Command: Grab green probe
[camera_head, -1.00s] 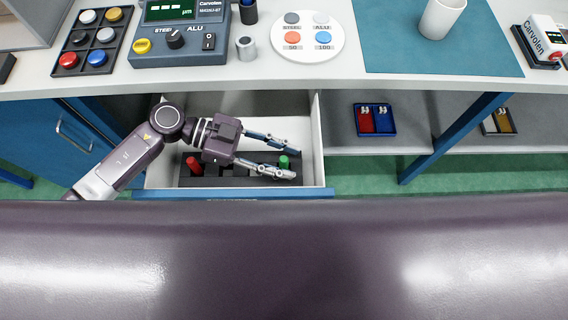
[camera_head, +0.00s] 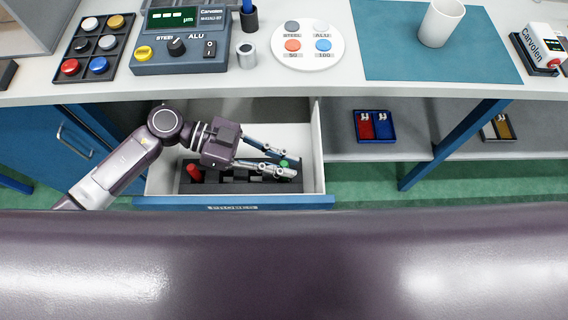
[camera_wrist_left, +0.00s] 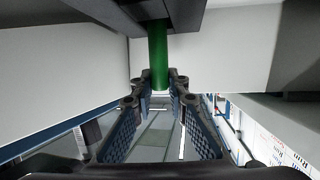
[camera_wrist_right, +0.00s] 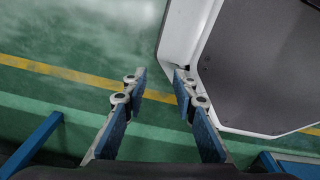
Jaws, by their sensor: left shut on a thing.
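The green probe (camera_head: 284,163) is in the right part of the open drawer, in the dark holder (camera_head: 228,187). In the left wrist view the green probe (camera_wrist_left: 158,58) stands between the fingertips, its other end at the dark holder. My left gripper (camera_head: 286,168) is shut on the green probe. The fingers hide part of the probe in the head view. My right gripper (camera_wrist_right: 160,80) shows only in its wrist view, its fingers apart with nothing between them, over the green floor.
A red probe (camera_head: 193,172) stands at the left end of the holder. The drawer front (camera_head: 235,203) and side walls surround the left gripper. Above lies the tabletop (camera_head: 200,92) with a Carvolen meter (camera_head: 184,40). Red and blue boxes (camera_head: 374,126) sit on the shelf at right.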

